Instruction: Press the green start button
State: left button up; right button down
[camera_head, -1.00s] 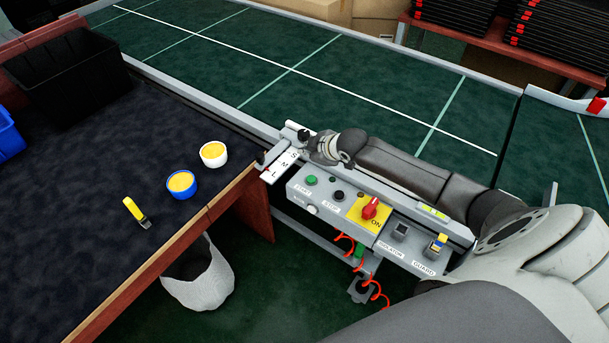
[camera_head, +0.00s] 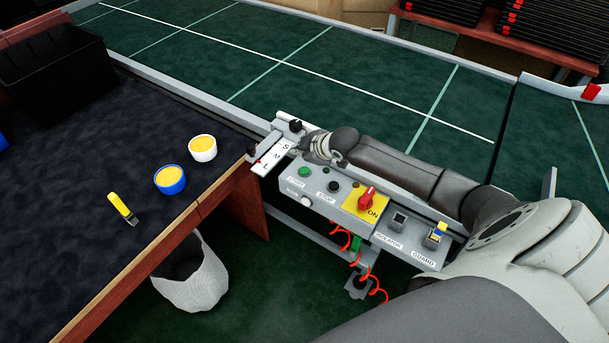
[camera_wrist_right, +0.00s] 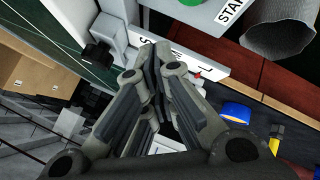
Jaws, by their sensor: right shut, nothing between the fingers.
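The green start button (camera_head: 304,172) sits at the left end of the grey control box (camera_head: 323,205), above a START label. Its edge also shows at the top of the right wrist view (camera_wrist_right: 190,2). My right gripper (camera_head: 308,150) is just behind the button in the head view, near the S M L plate (camera_head: 272,158), and appears apart from the button. In the right wrist view the right gripper's fingers (camera_wrist_right: 156,62) are closed together and empty. My left gripper is in neither view.
The green conveyor (camera_head: 300,80) runs behind.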

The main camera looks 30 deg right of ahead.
aim_at(302, 171)
notch_tip(302, 171, down, 4)
jog(key=shift+r+b, duration=0.2)
jog(key=shift+b, duration=0.8)
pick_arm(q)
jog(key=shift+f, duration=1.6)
pick_arm(e)
jog(key=shift+f, duration=0.4)
jog(key=shift+f, duration=0.15)
jog(key=shift+f, duration=0.25)
pick_arm(q)
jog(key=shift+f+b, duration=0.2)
jog(key=shift+b, duration=0.1)
pick_arm(e)
jog(key=shift+f, duration=0.45)
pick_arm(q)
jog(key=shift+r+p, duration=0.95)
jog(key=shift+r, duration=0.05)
pick_arm(e)
jog(key=shift+r, duration=0.9)
